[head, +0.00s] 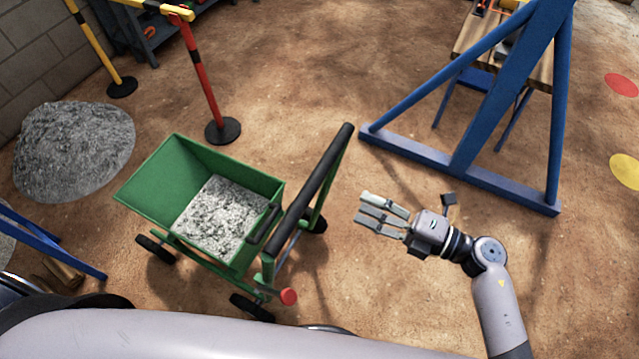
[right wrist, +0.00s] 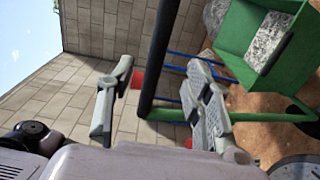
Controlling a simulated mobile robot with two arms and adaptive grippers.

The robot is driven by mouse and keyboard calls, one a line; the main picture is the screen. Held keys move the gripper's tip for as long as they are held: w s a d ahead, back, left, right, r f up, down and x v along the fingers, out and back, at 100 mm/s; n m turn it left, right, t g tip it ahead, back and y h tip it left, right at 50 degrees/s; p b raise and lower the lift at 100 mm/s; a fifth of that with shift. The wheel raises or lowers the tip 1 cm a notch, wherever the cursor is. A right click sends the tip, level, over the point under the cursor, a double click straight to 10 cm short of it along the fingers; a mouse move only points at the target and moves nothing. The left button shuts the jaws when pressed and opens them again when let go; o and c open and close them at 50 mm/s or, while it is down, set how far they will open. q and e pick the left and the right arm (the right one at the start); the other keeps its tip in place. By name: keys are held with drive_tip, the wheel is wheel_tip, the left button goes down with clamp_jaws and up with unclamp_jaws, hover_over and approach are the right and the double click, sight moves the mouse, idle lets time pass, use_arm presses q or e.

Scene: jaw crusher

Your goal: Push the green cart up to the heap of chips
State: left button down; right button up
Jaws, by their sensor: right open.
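The green cart (head: 155,180) stands left of centre in the head view, with grey chips (head: 222,215) in its tub. Its black push bar (head: 312,190) is on its right side. The heap of chips (head: 72,150) lies by the wall at the far left, apart from the cart. My right gripper (head: 364,207) is open and empty, to the right of the push bar and apart from it, fingers pointing at it. In the right wrist view the bar (right wrist: 160,60) shows between the spread fingers (right wrist: 160,95). My left gripper is not in view.
A red post (head: 200,80) on a black base stands behind the cart. A blue frame (head: 460,170) stands at the upper right, before a wooden-topped table (head: 535,62). Blue legs (head: 60,245) stand at the left edge. Bare ground lies between cart and heap.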

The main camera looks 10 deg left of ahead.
sight(320, 185)
drive_tip(key=x, duration=1.1)
drive_tip(key=shift+w+a, duration=0.1)
drive_tip(key=shift+a, duration=0.05)
drive_tip(key=shift+w+a, duration=0.2)
drive_tip(key=shift+a, duration=0.5)
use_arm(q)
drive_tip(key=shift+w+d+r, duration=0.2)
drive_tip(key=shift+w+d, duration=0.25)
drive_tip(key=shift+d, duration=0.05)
use_arm(e)
drive_tip(key=shift+c, duration=0.3)
clamp_jaws()
